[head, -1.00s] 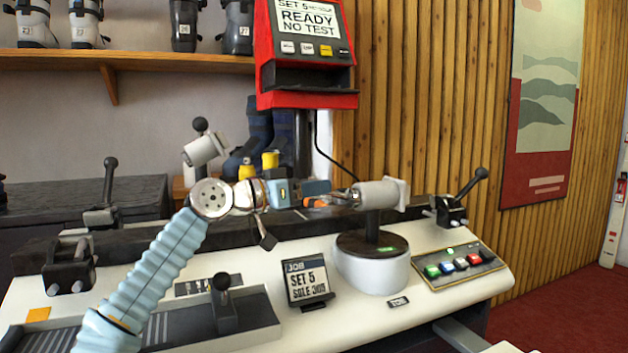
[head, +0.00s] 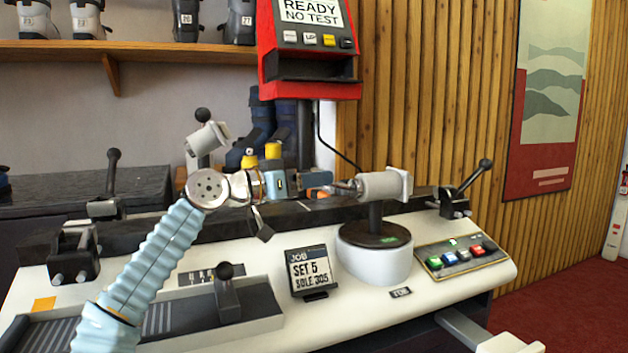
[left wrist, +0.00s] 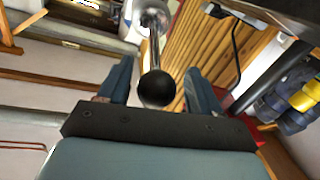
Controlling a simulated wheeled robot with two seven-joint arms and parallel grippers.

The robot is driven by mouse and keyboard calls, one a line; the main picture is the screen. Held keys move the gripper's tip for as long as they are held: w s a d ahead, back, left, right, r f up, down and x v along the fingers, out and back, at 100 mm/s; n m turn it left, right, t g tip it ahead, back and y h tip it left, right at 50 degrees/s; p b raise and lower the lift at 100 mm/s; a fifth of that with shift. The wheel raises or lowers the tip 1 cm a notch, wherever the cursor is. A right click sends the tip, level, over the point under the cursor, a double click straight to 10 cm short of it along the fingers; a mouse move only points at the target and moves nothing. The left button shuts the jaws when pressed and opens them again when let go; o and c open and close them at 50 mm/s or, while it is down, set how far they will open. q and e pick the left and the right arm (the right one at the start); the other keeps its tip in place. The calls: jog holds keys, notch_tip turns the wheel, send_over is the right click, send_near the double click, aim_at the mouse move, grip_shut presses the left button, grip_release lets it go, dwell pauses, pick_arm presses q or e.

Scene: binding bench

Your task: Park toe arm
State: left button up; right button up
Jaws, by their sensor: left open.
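The toe arm (head: 384,185) appears as a grey cylinder on a dark post above a round white base with a black top (head: 372,238). A thin rod points left from the cylinder toward my left gripper (head: 322,188). In the left wrist view, a black ball knob (left wrist: 157,88) on a metal rod lies between the open blue fingers of that gripper (left wrist: 156,90). Gaps show on both sides of the knob, so the fingers are around it but not closed on it. In the head view the fingers hide the knob. My right gripper is not in view.
A red display unit (head: 308,70) stands behind the bench. A job sign (head: 310,272) and a button panel (head: 462,256) are at the front. Another grey cylinder with a black knob (head: 203,138) stands behind my left wrist. Black levered clamps (head: 455,205) flank the rail.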

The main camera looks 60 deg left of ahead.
pick_arm(q)
jog(key=s, duration=0.6)
jog(key=shift+s+d, duration=0.2)
